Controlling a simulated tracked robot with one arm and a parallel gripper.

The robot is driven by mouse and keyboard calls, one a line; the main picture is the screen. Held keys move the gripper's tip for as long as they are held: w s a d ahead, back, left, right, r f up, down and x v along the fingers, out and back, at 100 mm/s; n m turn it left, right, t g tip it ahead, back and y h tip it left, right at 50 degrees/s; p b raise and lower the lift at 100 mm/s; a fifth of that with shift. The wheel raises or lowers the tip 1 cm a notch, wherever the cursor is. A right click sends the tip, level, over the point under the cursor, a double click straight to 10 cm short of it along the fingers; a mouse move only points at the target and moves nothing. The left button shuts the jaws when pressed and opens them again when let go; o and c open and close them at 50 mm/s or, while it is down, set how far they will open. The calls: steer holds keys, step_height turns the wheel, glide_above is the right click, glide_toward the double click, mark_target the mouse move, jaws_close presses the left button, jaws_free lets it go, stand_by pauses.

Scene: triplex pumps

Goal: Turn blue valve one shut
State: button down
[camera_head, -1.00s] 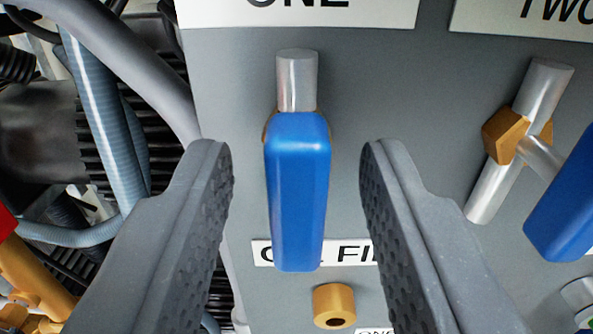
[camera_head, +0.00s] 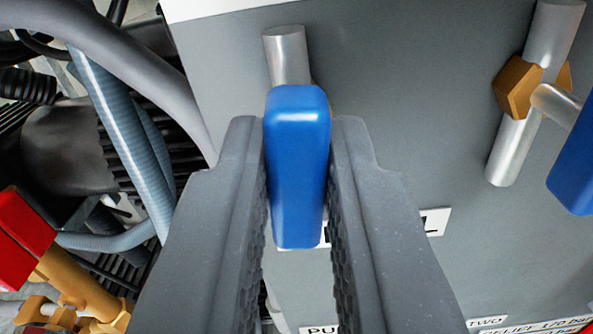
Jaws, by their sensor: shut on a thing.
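Blue valve one has a blue handle (camera_head: 297,165) in the middle of the view, pointing down the picture. Its silver pipe stub (camera_head: 287,54) shows above the handle on the grey panel. My gripper (camera_head: 297,170) has its two grey, textured fingers on either side of the handle and is shut on it. The fingers hide the panel around the handle's sides and most of the label below it.
A second blue handle (camera_head: 577,165) with a brass body (camera_head: 518,87) on a silver pipe stands at the right. Blue-grey hoses (camera_head: 122,130) run down the left. A red handle (camera_head: 22,235) on a brass fitting is at lower left. Grey panel between the valves is clear.

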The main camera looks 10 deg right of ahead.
steer(key=shift+w+a+r+m+p, duration=0.1)
steer(key=shift+a+r+m+p, duration=0.2)
steer(key=shift+m+p, duration=0.6)
steer(key=m+p, duration=0.1)
steer(key=p, duration=0.1)
steer(key=m+p, duration=0.1)
steer(key=shift+d+f+m+p, duration=0.1)
steer(key=shift+d+m+p, duration=0.1)
steer(key=shift+m+p, duration=0.2)
steer(key=m+p, duration=0.1)
steer(key=m, duration=0.3)
steer(key=shift+d+f+p, duration=0.1)
steer(key=shift+f+p, duration=0.05)
steer(key=shift+p, duration=0.25)
steer(key=m+b, duration=0.1)
steer(key=m, duration=0.3)
steer(key=shift+f, duration=0.15)
steer(key=shift+d+m+b, duration=0.25)
steer(key=shift+m+b, duration=1)
steer(key=shift+m, duration=0.55)
steer(key=shift+s, duration=0.2)
steer(key=c, duration=1.4)
jaws_free()
steer(key=shift+d+f, duration=0.1)
steer(key=shift+f, duration=0.05)
steer(key=shift+c, duration=0.2)
